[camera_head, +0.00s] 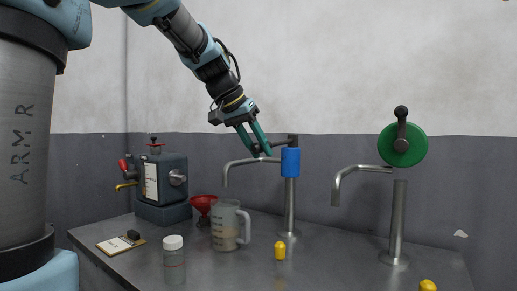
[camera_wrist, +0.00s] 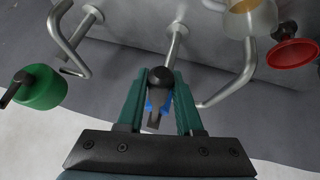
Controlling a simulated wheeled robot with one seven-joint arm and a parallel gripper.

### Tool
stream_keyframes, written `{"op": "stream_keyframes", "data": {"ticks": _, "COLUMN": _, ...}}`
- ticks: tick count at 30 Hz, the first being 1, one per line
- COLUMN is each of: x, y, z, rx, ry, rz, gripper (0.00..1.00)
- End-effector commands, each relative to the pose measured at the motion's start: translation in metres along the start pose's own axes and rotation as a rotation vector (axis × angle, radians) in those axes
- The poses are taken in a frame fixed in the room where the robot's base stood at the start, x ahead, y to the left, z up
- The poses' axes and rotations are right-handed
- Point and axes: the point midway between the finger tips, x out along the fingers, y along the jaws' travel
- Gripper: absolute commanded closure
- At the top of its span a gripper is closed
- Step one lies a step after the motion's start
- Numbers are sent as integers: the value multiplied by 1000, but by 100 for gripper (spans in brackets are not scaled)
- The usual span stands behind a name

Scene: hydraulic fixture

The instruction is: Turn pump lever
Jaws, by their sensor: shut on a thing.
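In the head view, the blue pump (camera_head: 290,162) stands on a metal post near the middle of the bench, with a bent spout pointing left. Its lever (camera_head: 292,140) reaches left from the top towards my gripper (camera_head: 260,152). In the wrist view, my gripper (camera_wrist: 160,92) has its green fingers on either side of the lever's black ball knob (camera_wrist: 161,76), shut on it. Only slivers of the blue pump (camera_wrist: 167,104) show behind. The green pump (camera_head: 402,146), with a black lever (camera_head: 401,122) standing upright, is at the right, apart from my gripper.
Yellow pieces (camera_head: 280,250) sit near the posts. The bench (camera_head: 330,262) is clear between the posts.

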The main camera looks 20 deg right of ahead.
Motion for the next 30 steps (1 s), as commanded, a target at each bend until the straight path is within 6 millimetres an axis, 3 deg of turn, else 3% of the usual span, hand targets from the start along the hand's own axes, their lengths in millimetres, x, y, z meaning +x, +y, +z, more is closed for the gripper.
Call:
{"op": "stream_keyframes", "data": {"ticks": 1, "x": 0, "y": -1, "z": 0, "rx": 0, "ry": -1, "rz": -1, "gripper": 62}}
{"op": "stream_keyframes", "data": {"ticks": 8, "x": 0, "y": 0, "z": 0, "rx": 0, "ry": -1, "rz": 0, "gripper": 36}}
{"op": "stream_keyframes", "data": {"ticks": 17, "x": -2, "y": 0, "z": 0, "rx": 0, "ry": 1, "rz": -1, "gripper": 36}}
{"op": "stream_keyframes", "data": {"ticks": 23, "x": -28, "y": 0, "z": -1, "rx": 1, "ry": 3, "rz": -1, "gripper": 36}}
{"op": "stream_keyframes", "data": {"ticks": 30, "x": -76, "y": 0, "z": -1, "rx": 1, "ry": 2, "rz": -2, "gripper": 36}}
